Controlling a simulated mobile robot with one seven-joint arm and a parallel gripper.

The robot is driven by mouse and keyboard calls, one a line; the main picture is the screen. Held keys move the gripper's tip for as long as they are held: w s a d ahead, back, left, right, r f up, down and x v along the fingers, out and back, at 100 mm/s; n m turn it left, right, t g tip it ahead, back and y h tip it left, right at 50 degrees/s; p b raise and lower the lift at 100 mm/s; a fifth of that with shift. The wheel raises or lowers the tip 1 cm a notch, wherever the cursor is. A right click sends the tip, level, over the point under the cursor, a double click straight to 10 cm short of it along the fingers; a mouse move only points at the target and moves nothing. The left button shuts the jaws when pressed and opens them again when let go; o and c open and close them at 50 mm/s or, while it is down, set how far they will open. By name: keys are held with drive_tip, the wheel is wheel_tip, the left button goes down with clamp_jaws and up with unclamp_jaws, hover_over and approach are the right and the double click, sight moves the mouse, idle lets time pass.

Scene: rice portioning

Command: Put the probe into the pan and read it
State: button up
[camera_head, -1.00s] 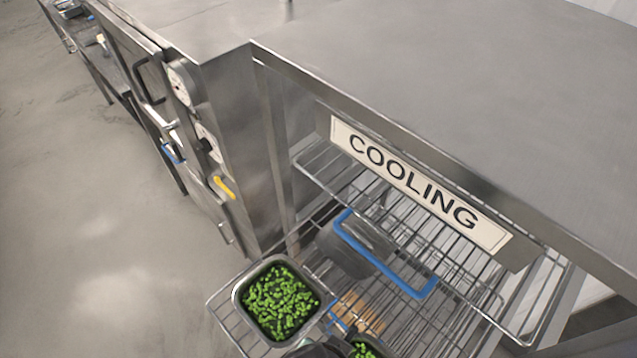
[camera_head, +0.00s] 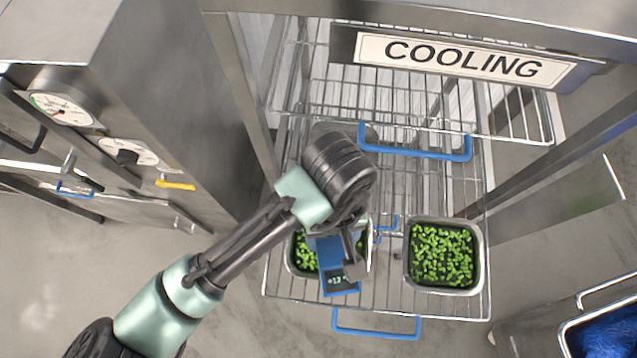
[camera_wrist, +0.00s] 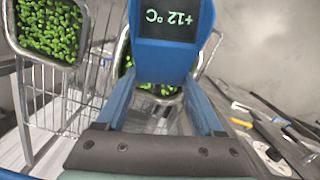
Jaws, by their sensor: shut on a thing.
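The blue probe (camera_head: 328,256) with a dark display is held over the left pan of green peas (camera_head: 291,262) on the wire rack. In the wrist view the probe's display (camera_wrist: 169,22) reads +12 °C, upside down. My gripper (camera_head: 352,258) is shut on the probe, its blue fingers (camera_wrist: 165,95) on either side of it. The probe's tip is hidden, so I cannot tell whether it is in the peas. A second pan of peas (camera_head: 481,270) stands to the right on the same shelf; it also shows at upper left in the wrist view (camera_wrist: 74,62).
The rack (camera_head: 390,300) has a COOLING sign (camera_head: 463,60) above it. A steel cabinet with dials (camera_head: 62,108) stands at left. A bin with blue contents (camera_head: 600,335) is at lower right.

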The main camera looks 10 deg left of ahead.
drive_tip(key=shift+d+f, duration=0.25)
drive_tip(key=shift+f, duration=0.45)
drive_tip(key=shift+a+f, duration=0.1)
drive_tip(key=shift+f, duration=4.05)
idle(3.2)
